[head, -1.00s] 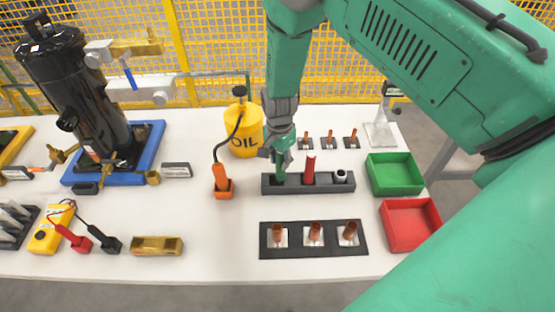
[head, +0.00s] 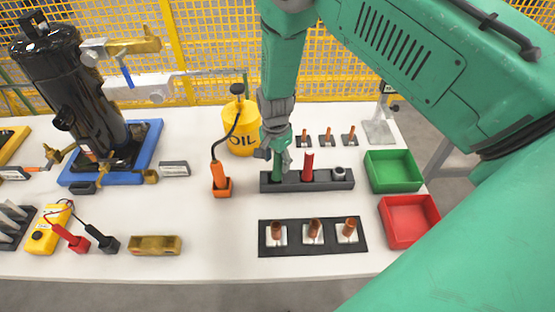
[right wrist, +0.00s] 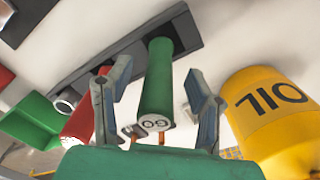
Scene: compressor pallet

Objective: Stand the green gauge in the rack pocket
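The green gauge (right wrist: 156,85) stands in an end pocket of the dark rack (right wrist: 110,57), its GO end facing the right wrist camera. In the head view the green gauge (head: 277,170) is at the rack's left end, partly hidden by my right gripper. My right gripper (right wrist: 158,115) is open, with one finger on each side of the gauge and visible gaps between. It also shows in the head view (head: 274,152), above the rack (head: 325,181). The red gauge (head: 308,167) stands in the middle pocket. My left gripper is not in view.
A yellow oil can (head: 241,130) stands close behind and left of the rack. An orange-based probe (head: 221,185) stands to the left. Green (head: 393,184) and red (head: 409,234) bins are on the right. A dark tray (head: 340,247) with copper pieces lies in front.

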